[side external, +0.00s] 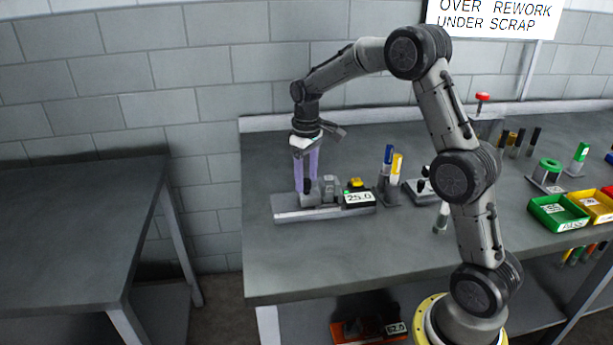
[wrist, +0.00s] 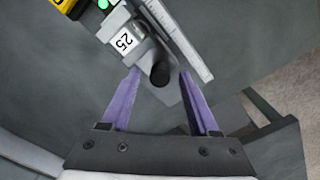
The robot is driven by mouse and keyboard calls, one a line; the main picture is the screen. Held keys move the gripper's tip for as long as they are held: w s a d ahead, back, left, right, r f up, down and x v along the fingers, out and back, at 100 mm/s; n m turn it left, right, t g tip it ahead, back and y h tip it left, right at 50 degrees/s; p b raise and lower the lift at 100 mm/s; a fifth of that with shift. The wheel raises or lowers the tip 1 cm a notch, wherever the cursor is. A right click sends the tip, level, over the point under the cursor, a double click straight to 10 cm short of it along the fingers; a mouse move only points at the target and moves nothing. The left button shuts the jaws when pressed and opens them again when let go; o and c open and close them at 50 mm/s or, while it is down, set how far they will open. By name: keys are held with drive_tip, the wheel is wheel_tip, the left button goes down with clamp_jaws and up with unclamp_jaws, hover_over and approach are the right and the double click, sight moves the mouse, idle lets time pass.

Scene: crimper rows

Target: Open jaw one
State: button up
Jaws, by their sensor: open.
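A grey clamp-like device stands on a pale base plate (side external: 290,216) near the bench's left end. Its readout (side external: 359,198) shows 25.0, and a 25 label (wrist: 124,42) shows in the wrist view. A black knob (wrist: 160,74) sticks up from the device; it also shows in the side view (side external: 307,186). My gripper (side external: 306,182) points down over the knob. Its two purple fingers are open, one on each side of the knob in the wrist view (wrist: 159,72), with gaps visible there. I cannot tell which part is jaw one.
Blue and yellow upright pieces (side external: 391,164) stand in a holder to the right. A green bin (side external: 557,212) and yellow bin (side external: 592,205) are at far right. A sign (side external: 495,18) hangs behind. The bench front (side external: 340,255) is clear.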

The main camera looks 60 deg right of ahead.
clamp_jaws()
drive_tip(key=shift+r, duration=0.1)
idle(1.2)
